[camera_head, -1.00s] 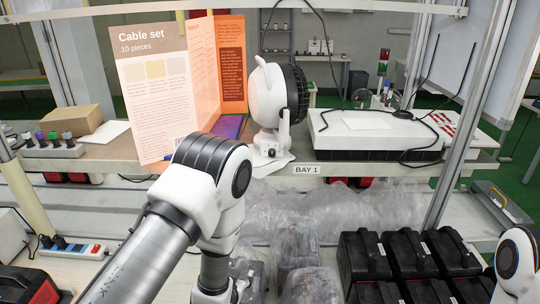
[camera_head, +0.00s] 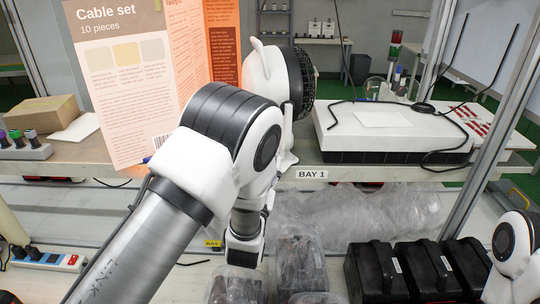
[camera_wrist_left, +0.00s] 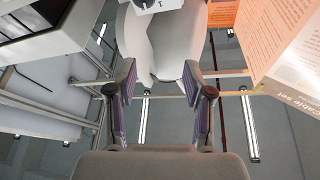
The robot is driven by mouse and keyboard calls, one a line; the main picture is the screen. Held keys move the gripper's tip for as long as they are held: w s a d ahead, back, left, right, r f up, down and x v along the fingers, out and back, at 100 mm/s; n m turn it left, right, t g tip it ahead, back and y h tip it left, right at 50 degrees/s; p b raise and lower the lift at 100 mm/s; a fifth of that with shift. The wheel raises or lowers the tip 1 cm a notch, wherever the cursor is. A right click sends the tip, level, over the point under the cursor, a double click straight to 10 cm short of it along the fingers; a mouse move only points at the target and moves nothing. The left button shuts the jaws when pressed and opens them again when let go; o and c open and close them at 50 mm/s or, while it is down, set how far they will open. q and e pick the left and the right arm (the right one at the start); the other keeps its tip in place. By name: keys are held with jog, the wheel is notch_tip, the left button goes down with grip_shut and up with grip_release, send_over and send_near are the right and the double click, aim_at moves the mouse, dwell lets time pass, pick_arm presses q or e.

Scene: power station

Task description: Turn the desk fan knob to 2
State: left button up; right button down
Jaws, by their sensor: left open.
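The white desk fan (camera_head: 264,68) with a dark grille (camera_head: 299,82) stands on the shelf behind the BAY 1 label. My left arm covers its base and knob in the head view. The knob's setting cannot be read. My right gripper is not in view.
A Cable set folder (camera_head: 125,80) stands left of the fan. A flat white case (camera_head: 395,130) with black cables lies to its right. Black boxes (camera_head: 420,265) and clear plastic bags (camera_head: 350,220) are below the shelf. A cardboard box (camera_head: 42,115) is at the left.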

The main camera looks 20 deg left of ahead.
pick_arm(q)
notch_tip(320, 180, down, 7)
jog(key=b, duration=0.6)
jog(key=d+p+x, duration=0.1)
jog(key=p+x, duration=0.2)
jog(key=x, duration=0.4)
jog(key=shift+w+a+r, duration=0.15)
jog(key=shift+w+a, duration=0.2)
jog(key=shift+a, duration=0.1)
jog(key=shift+s+r, duration=0.15)
grip_shut()
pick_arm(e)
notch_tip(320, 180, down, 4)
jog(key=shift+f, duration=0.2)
